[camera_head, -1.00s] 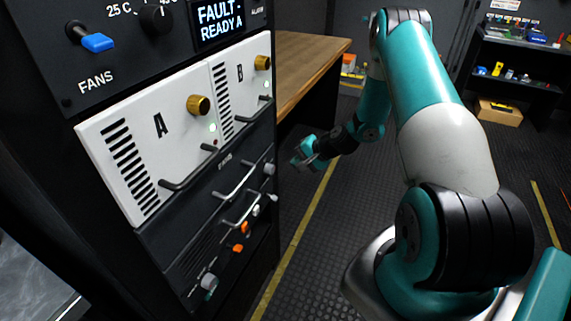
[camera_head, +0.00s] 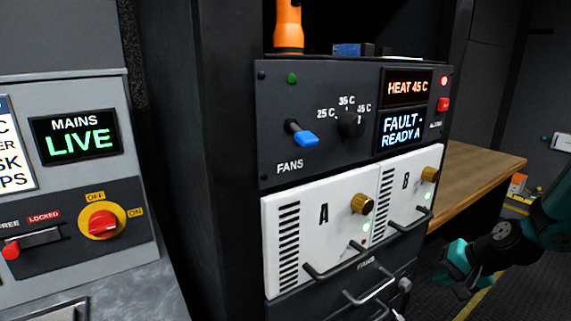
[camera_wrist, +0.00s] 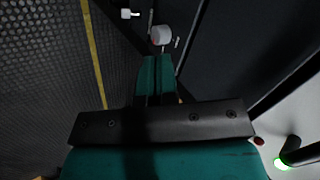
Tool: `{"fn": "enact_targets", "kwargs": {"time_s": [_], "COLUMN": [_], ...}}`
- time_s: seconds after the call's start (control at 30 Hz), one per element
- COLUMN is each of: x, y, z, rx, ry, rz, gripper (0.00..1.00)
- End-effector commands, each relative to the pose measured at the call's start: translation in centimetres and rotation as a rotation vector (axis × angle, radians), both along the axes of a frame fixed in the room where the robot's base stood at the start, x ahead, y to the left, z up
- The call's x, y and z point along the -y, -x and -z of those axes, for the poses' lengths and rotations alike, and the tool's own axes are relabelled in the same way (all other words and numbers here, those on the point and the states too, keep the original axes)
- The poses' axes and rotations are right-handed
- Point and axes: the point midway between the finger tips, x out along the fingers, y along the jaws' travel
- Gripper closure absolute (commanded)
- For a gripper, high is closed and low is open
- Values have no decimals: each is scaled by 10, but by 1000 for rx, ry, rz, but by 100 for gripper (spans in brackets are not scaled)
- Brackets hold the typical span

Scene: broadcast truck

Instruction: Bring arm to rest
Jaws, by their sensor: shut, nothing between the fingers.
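My gripper (camera_head: 452,272) is at the right of the head view, teal and black. It is in front of the dark gap under the wooden bench, just right of the rack's lower handles. My forearm runs off the right edge, so most of the arm is out of view. In the wrist view, my gripper's teal fingers (camera_wrist: 155,62) are together with nothing between them. The floor and a dark panel lie beyond them.
The rack has white modules A (camera_head: 323,226) and B (camera_head: 408,185) with protruding handles. Above them is a fan panel (camera_head: 318,117). A mains cabinet (camera_head: 75,190) stands left. A wooden bench (camera_head: 480,170) is behind. Patterned floor (camera_wrist: 45,80) with a yellow line shows in the wrist view.

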Motion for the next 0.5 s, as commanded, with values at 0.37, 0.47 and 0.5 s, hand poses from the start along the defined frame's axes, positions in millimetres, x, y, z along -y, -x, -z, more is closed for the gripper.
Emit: {"fn": "enact_targets", "kwargs": {"time_s": [0.37, 0.47, 0.5], "x": [-99, -107, -109], "y": [93, 117, 126], "z": [-96, -110, -116], "rx": [-96, -104, -105], "ry": [459, 542, 575], "rz": [-507, -582, -608], "gripper": [100, 100, 100]}}
